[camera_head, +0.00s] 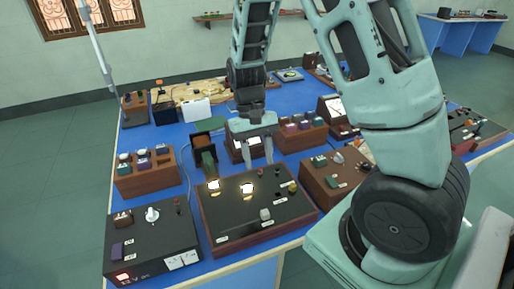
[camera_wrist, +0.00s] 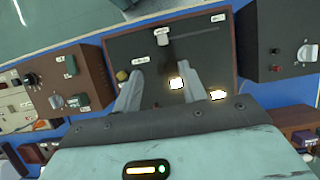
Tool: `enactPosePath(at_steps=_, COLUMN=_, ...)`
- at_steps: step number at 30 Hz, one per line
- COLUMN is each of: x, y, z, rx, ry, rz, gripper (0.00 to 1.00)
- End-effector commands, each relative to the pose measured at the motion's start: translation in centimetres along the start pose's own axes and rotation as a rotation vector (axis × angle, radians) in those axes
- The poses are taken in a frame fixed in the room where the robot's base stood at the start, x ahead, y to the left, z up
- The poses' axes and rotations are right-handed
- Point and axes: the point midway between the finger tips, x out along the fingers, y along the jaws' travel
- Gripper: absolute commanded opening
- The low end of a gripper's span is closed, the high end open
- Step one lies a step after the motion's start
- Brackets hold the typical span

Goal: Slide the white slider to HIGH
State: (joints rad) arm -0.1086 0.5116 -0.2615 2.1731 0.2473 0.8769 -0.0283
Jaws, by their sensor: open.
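The white slider (camera_head: 265,214) is a small pale block on the black top panel of a wooden-sided box (camera_head: 232,222). In the wrist view the slider (camera_wrist: 163,38) stands beyond the fingertips, at the left end of a pale slot line running right. Small white labels lie near both ends of this line; their words are too small to read. My gripper (camera_head: 257,158) is open and empty, pointing down near the box's far edge. In the wrist view its fingers (camera_wrist: 160,72) spread over the panel, apart from the slider. Their height above the panel is unclear.
The panel also carries a yellow knob (camera_wrist: 122,75) and two lit windows (camera_head: 247,188). A black instrument with a white knob (camera_head: 152,214) stands left. A brown box with a green switch (camera_head: 332,180) stands right. More instruments crowd the blue bench behind.

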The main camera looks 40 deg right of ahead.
Motion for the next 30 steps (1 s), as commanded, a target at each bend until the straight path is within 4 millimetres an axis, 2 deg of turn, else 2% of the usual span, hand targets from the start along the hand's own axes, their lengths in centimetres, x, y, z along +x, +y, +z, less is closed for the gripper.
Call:
enactPosePath(at_steps=3, x=-1.5, y=0.0, z=-0.1, rx=0.000, ry=0.002, rz=-0.002, gripper=0.42)
enactPosePath(at_steps=7, x=-2.3, y=0.0, z=-0.1, rx=0.000, ry=0.001, rz=0.000, gripper=0.42)
enactPosePath(at_steps=25, x=-2.4, y=-0.1, z=0.1, rx=-0.003, ry=0.001, rz=0.000, gripper=0.42)
enactPosePath(at_steps=28, x=-2.7, y=-1.6, z=1.0, rx=-0.053, ry=0.017, rz=-0.002, gripper=0.42)
enactPosePath(at_steps=30, x=-2.9, y=-3.9, z=2.7, rx=-0.136, ry=0.042, rz=-0.001, gripper=0.42)
